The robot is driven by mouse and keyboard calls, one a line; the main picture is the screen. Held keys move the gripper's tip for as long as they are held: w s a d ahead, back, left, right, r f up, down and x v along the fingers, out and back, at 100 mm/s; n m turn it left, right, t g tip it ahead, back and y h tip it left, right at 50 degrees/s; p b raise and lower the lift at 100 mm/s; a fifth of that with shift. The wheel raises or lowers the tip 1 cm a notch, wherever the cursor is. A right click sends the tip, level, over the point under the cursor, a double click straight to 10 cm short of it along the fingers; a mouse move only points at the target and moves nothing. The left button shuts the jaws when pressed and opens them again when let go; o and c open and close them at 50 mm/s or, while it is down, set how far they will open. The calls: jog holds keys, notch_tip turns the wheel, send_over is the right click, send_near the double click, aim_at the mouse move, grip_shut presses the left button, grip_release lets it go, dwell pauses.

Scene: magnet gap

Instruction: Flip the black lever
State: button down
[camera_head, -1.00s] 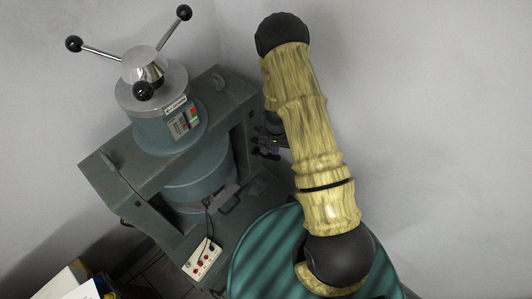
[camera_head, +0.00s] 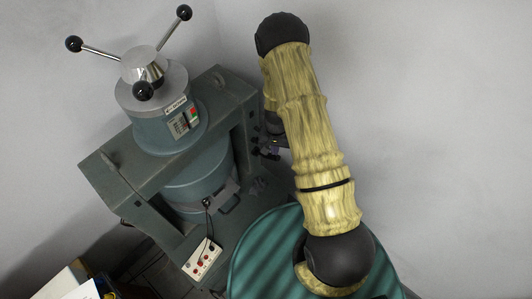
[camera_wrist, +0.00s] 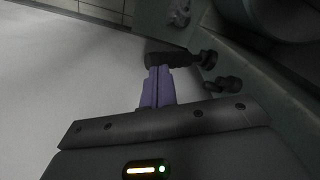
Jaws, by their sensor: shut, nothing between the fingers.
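The black lever (camera_wrist: 172,55) shows in the wrist view as a dark bar against the machine's grey-green frame, with a round black knob (camera_wrist: 208,58) at its right end. My gripper (camera_wrist: 158,70) has its purple fingers together and empty. Their tips lie right at the lever's left part; I cannot tell whether they touch it. In the head view my gripper (camera_head: 270,149) is small, beside the right side of the machine (camera_head: 236,108), and mostly hidden behind my arm. The lever cannot be told apart there.
A second black knob (camera_wrist: 222,85) sits just below the lever in the wrist view. The machine carries a three-armed handle (camera_head: 142,64) on top. A small white switch box (camera_head: 202,259) lies at its base. A pale wall is close on the right.

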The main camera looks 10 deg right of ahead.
jog(key=shift+f, duration=0.1)
jog(key=shift+f+b, duration=3.25)
jog(key=shift+f, duration=0.85)
jog(key=shift+s+d+r+p, duration=0.2)
jog(key=shift+s+r+p, duration=0.1)
jog(key=shift+r+p, duration=0.85)
jog(key=shift+s+d+r+p, duration=0.25)
jog(key=shift+r+p, duration=0.45)
jog(key=shift+r, duration=0.9)
jog(key=shift+s+d+r+p, duration=0.15)
jog(key=shift+s+r+p, duration=0.15)
jog(key=shift+r+p, duration=0.85)
jog(key=shift+r, duration=0.25)
jog(key=s+r+n+t, duration=0.1)
jog(key=s+r, duration=0.3)
jog(key=r, duration=0.6)
jog(key=s+r+n, duration=0.2)
jog(key=s+r, duration=0.2)
jog(key=r, duration=0.5)
jog(key=s+a+r+n+t, duration=0.1)
jog(key=s+r, duration=0.3)
jog(key=r, duration=0.6)
jog(key=shift+s+r+n+t, duration=0.3)
jog(key=shift+s+n, duration=0.05)
jog(key=shift+n, duration=0.05)
jog(key=shift+a, duration=0.1)
